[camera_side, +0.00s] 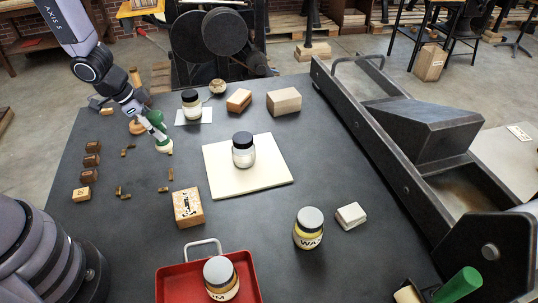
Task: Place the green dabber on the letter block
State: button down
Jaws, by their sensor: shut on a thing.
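My gripper (149,128) is at the upper left of the table, shut on the green dabber (156,118). The dabber has a green handle and a pale round bottom end, and it is tilted. Part of the handle is hidden by my fingers. I cannot tell for sure whether its bottom touches the table. The letter block (188,207) is a wooden block with dark printed marks on its top. It sits lower in the picture, left of the cream board, apart from the dabber. Nothing lies on it.
A cream board (270,181) bears a dark-lidded jar (243,150). Several small type pieces lie left. A red tray (172,285) holds a jar, with a wax jar (309,229) to its right. Wooden blocks (284,101) stand behind; a metal press bed (345,108) borders the right.

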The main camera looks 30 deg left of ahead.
jog(key=s+d+m+g+h, duration=0.1)
jog(key=s+d+m+g, duration=0.2)
jog(key=s+d+m, duration=0.45)
jog(key=m, duration=0.1)
send_over(187, 203)
jog(key=shift+f, duration=3.65)
jog(key=c, duration=0.8)
grip_release()
jog(key=shift+f, duration=0.1)
jog(key=shift+o, duration=0.2)
